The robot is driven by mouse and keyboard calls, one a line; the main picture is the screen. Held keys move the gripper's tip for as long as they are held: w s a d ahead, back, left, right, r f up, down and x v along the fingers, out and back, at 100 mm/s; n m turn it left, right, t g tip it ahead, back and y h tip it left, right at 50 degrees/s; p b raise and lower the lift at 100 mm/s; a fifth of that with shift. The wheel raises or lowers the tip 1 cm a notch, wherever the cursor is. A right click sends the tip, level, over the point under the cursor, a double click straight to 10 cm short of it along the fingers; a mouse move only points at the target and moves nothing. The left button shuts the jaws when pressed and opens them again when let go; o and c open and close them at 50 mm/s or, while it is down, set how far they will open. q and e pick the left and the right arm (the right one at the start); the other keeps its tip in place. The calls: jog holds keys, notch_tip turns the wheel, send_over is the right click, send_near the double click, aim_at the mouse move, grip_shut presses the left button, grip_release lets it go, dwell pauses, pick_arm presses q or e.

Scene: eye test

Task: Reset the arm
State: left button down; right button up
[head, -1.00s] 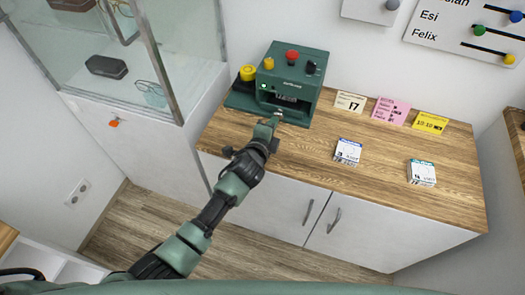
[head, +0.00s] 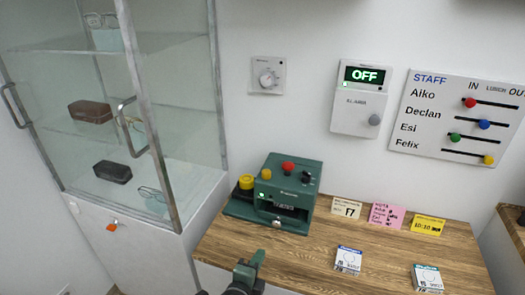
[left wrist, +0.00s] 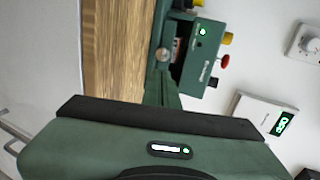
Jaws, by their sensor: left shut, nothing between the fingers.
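My left gripper (head: 257,257) is shut and empty. In the head view it is over the front of the wooden counter, below and apart from the green machine (head: 271,207). The machine has a red button (head: 288,166), yellow and black knobs on top, a small green light and a dark front opening. In the left wrist view the shut fingers (left wrist: 163,72) point up the picture, and the green machine (left wrist: 205,60) shows sideways beyond them. Most of my left arm is below the head view. My right gripper is not in view.
An alarm panel (head: 352,115) reading OFF, a dial (head: 267,78) and a staff board (head: 455,145) are on the wall. Cards and two small boxes (head: 347,260) are on the counter (head: 300,262). A glass cabinet (head: 180,75) stands left.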

pick_arm(q)
jog(key=s+a+f+n+g+y, duration=0.4)
jog(key=s+a+n, duration=0.6)
jog(key=a+n, duration=0.1)
jog(key=s+a+n+g, duration=0.3)
jog(key=s+a+n, duration=0.1)
jog(key=s, duration=0.5)
jog(key=s+a+n+g, duration=0.3)
jog(key=s+a+n, duration=0.15)
jog(key=s, duration=0.45)
notch_tip(320, 180, down, 26)
jog(key=r+g, duration=0.1)
jog(key=s+a+f+g, duration=0.1)
jog(key=s+a+f, duration=0.1)
jog(key=s+f, duration=1.5)
jog(key=shift+s+a+f+g, duration=0.15)
jog(key=shift+s+f+g, duration=0.15)
jog(key=shift+s, duration=0.25)
jog(key=c, duration=2.1)
grip_release()
jog(key=shift+r, duration=0.1)
jog(key=shift+c, duration=0.2)
